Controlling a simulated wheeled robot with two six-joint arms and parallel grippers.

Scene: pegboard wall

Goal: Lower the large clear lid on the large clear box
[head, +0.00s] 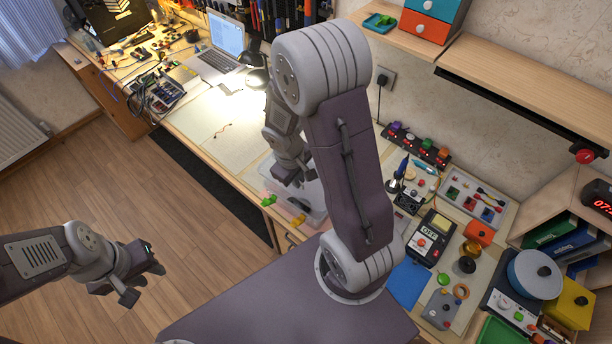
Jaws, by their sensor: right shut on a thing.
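The large clear box (311,214) stands on the workbench by its front edge, mostly behind my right arm. Green and yellow pieces show at its front left side; I cannot tell whether they lie inside it. My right gripper (294,178) is above the box, pointing down, and is shut on the large clear lid (267,172). The lid is hard to see, and its tilt and contact with the box rim cannot be told. My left gripper (146,284) is open and empty, out over the floor at the lower left, away from the bench.
A laptop (216,55) and a lit desk lamp (257,80) stand behind the box. A blue pot (534,274) is at the far right. The bench left of the box is mostly clear.

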